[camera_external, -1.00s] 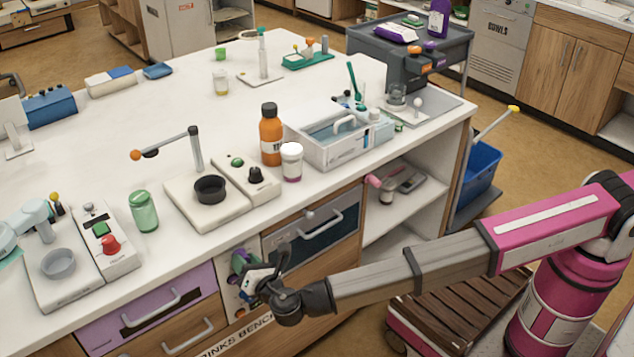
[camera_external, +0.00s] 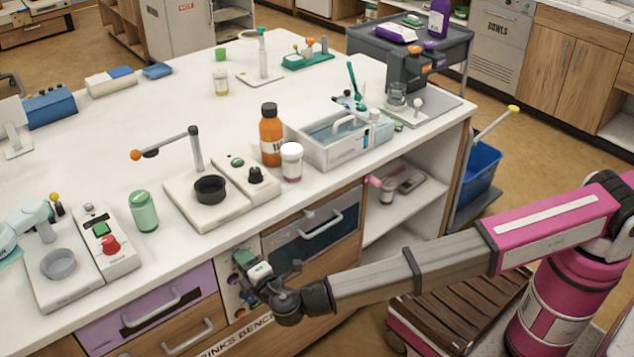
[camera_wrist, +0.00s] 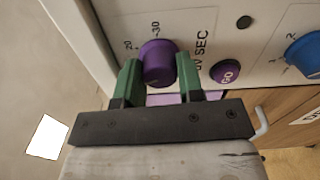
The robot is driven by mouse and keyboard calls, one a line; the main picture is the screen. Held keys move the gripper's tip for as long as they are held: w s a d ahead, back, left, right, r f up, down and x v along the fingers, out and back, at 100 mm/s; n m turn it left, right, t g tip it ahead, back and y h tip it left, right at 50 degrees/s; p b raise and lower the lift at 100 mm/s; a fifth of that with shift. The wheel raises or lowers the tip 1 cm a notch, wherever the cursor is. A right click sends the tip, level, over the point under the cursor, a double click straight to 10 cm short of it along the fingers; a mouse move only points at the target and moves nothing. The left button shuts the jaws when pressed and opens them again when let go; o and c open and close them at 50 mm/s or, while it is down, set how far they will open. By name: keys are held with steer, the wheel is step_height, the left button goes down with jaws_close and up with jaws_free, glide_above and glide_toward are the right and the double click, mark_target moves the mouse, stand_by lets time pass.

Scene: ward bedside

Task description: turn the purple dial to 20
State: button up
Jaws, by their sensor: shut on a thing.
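The purple dial (camera_wrist: 157,53) is on a pale control panel, seen in the wrist view. The numbers 20 and 30 are printed by its upper left edge, with UV SEC to its right. My gripper (camera_wrist: 158,70) has its two green fingers on either side of the dial, shut on it. I cannot make out a pointer mark on the dial, so its setting is unclear. In the external view my gripper (camera_external: 252,268) is at the panel on the bench front and hides the dial.
A purple GO button (camera_wrist: 225,73) is close to the right finger, and a blue dial (camera_wrist: 304,54) is further right. In the external view a purple drawer (camera_external: 150,306) is left of the panel and a dark-fronted unit with a handle (camera_external: 318,232) is right.

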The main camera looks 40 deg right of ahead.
steer(key=shift+d+m, duration=0.1)
steer(key=shift+m, duration=4.8)
steer(key=o, duration=0.9)
steer(key=shift+s, duration=0.1)
steer(key=s, duration=1)
steer(key=shift+s, duration=0.35)
